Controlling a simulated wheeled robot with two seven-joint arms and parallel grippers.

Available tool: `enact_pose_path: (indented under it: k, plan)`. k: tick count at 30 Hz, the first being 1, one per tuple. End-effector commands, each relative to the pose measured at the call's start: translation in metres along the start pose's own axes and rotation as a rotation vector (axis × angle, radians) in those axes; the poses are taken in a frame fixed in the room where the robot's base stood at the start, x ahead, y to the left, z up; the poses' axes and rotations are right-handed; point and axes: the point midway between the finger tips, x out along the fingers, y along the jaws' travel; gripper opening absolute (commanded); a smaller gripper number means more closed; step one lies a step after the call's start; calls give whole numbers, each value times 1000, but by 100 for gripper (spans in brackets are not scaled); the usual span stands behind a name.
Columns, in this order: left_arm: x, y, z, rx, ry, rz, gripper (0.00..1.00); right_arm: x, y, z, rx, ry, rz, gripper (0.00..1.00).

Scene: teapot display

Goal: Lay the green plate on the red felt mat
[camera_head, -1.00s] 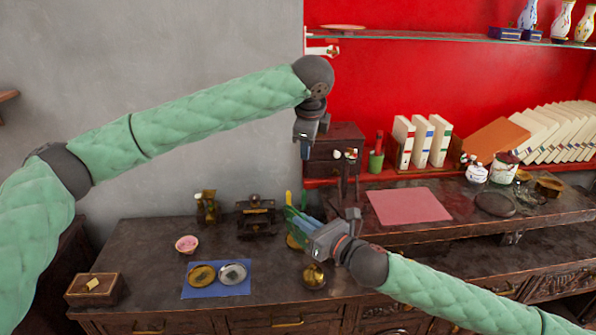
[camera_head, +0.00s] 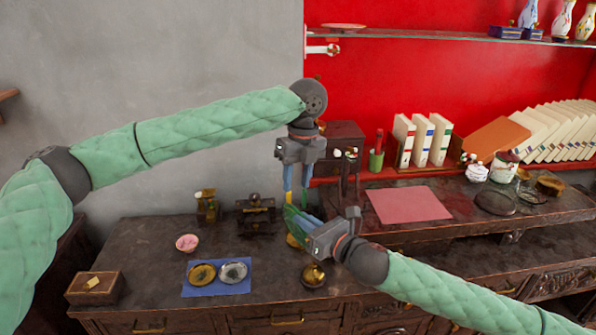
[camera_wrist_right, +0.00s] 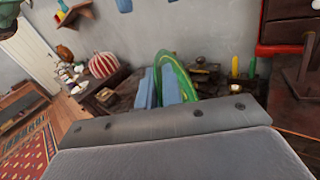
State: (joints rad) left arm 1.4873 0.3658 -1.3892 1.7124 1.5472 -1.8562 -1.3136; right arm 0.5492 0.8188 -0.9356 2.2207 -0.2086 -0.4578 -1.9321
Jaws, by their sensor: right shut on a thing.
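The green plate (camera_head: 291,217) is held on edge, tilted, between the blue fingers of my right gripper (camera_head: 306,224), above the dark cabinet top. In the right wrist view, its green rim (camera_wrist_right: 182,70) stands up between the fingers, which partly cover it. My left gripper (camera_head: 295,190) points down just above the plate, with its fingers apart and nothing seen between them. I cannot tell whether it touches the plate. The red felt mat (camera_head: 408,204) lies flat and bare on the raised shelf to the right of both grippers.
A blue mat (camera_head: 240,290) with two small round dishes, a pink bowl (camera_head: 187,243) and a wooden box (camera_head: 95,287) stand on the lower top. A small chest (camera_head: 340,141) is behind the left gripper. White books (camera_head: 421,141) and a dark round dish (camera_head: 494,202) flank the mat.

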Motion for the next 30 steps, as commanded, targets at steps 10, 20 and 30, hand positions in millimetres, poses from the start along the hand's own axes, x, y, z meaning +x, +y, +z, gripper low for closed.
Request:
enact_pose_path:
  k: [10,20,30]
  plan:
    - [57,0,0,-2,1,1,38,0,0,0,0,-1,0,0]
    - [92,0,0,-2,1,1,38,0,0,0,0,-1,0,0]
    - [97,0,0,-2,0,0,38,0,0,0,0,-1,0,0]
